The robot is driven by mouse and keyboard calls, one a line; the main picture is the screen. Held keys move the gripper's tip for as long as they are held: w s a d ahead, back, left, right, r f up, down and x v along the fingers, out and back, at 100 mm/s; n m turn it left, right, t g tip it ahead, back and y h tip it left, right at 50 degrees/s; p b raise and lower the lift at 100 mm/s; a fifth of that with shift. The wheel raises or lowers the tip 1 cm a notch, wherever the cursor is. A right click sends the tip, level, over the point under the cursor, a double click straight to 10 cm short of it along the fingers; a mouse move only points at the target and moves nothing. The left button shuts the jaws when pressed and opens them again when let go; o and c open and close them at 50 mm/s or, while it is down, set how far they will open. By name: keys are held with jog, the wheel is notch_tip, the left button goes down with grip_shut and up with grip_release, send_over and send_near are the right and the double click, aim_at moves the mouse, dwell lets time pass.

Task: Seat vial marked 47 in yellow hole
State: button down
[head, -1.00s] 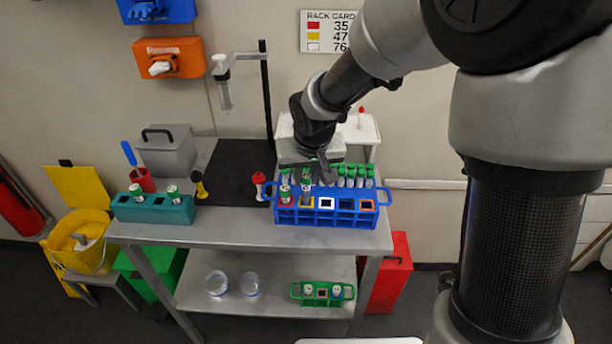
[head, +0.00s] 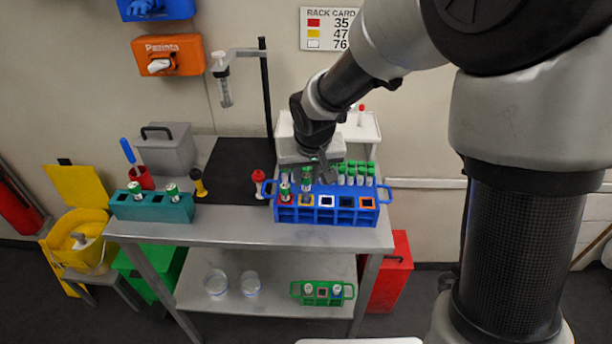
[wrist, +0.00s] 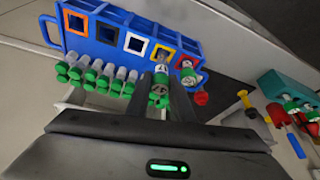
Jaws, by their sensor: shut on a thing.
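The blue rack (head: 325,215) stands on the bench with red, yellow, white, dark and orange framed holes in its front row. My gripper (head: 310,178) is shut on a green-capped vial (head: 306,186) at the yellow hole (head: 306,199). In the wrist view the held vial (wrist: 161,78) sits between my fingers (wrist: 158,105), its lower end by the yellow frame (wrist: 163,52).
Several green-capped vials (wrist: 97,74) line the rack's rear side. A teal rack (head: 152,208) with two vials stands at the bench's left. The wall card (head: 328,31) pairs red with 35, yellow with 47, white with 76. A red-topped item (head: 259,184) stands left of the blue rack.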

jog(key=shift+f+b, duration=1.8)
jog(key=shift+b, duration=0.05)
dwell(1.6)
jog(key=c, duration=1.5)
grip_release()
jog(key=p+v, duration=0.2)
jog(key=v, duration=1.5)
jog(key=shift+d+r, duration=0.1)
jog(key=shift+r, duration=0.2)
jog(key=s+d+r+p, duration=0.2)
jog(key=s+d, duration=0.2)
jog(key=s, duration=0.1)
jog(key=s+d+r+m+p, duration=0.1)
jog(key=s+d+r+p, duration=0.1)
jog(key=s, duration=0.4)
jog(key=s+d+r+m+t+p, duration=0.1)
jog(key=s+d+r+p, duration=0.1)
jog(key=s+d+r, duration=0.2)
jog(key=shift+s+d+r+h+p, duration=0.15)
jog(key=shift+s+d, duration=0.1)
jog(key=shift+d, duration=0.25)
jog(key=shift+s+d+h+p, duration=0.1)
jog(key=shift+s+d, duration=0.15)
jog(key=shift+d, duration=0.25)
jog(key=shift+s+d+r+h+p, duration=0.15)
jog(key=shift+s+d, duration=0.1)
jog(key=shift+d, duration=0.25)
